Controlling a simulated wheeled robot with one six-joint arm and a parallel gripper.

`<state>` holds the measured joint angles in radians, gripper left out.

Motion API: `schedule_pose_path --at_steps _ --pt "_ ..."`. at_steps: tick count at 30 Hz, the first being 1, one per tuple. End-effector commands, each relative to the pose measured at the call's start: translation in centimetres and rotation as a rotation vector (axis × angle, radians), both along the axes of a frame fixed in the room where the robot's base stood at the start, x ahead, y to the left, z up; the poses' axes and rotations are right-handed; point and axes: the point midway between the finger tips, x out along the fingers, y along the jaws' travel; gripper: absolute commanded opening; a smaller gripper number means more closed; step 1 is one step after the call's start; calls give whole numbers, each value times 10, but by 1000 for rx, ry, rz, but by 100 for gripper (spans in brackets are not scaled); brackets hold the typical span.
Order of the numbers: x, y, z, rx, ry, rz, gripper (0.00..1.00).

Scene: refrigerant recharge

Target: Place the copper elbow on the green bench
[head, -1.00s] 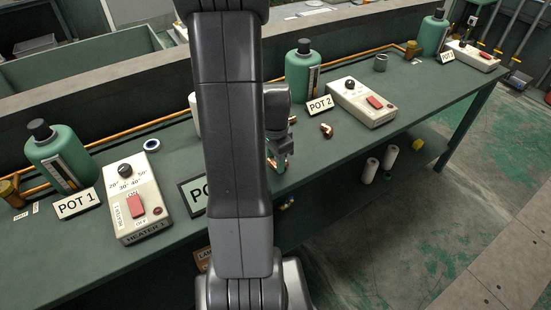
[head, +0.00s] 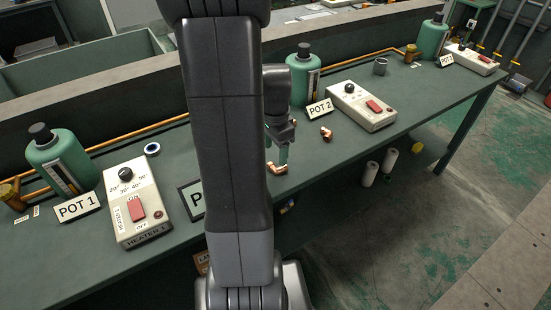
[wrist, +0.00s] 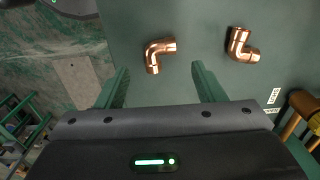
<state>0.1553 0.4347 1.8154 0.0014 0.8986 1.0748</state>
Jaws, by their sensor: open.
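A copper elbow (head: 278,169) lies on the green bench (head: 352,147) near its front edge, just below my gripper (head: 280,153). The wrist view shows this elbow (wrist: 158,54) flat on the bench, just beyond the fingertips and apart from them. My gripper (wrist: 162,76) is open and empty, with its two green fingers spread. A second copper elbow (head: 326,133) lies on the bench to the right; it also shows in the wrist view (wrist: 240,46). My arm hides part of the bench middle.
The POT 2 sign (head: 319,109), a green bottle (head: 303,77) and a heater box (head: 361,106) stand behind and right of the elbows. The POT 1 sign (head: 77,208) and Heater 1 (head: 137,203) are at left. Bare bench surrounds the elbows.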

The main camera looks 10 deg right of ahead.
Motion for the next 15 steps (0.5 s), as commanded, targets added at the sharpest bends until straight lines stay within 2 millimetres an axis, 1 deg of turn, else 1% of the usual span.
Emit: schedule_pose_path --at_steps 1,3,6,10,15 --pt "1 0 14 -1 -6 0 63" --pt "1 0 28 -1 -4 0 63" --pt "1 0 43 -1 -3 0 63" --pt "0 0 56 0 0 0 63" --pt "0 0 62 0 0 0 63"
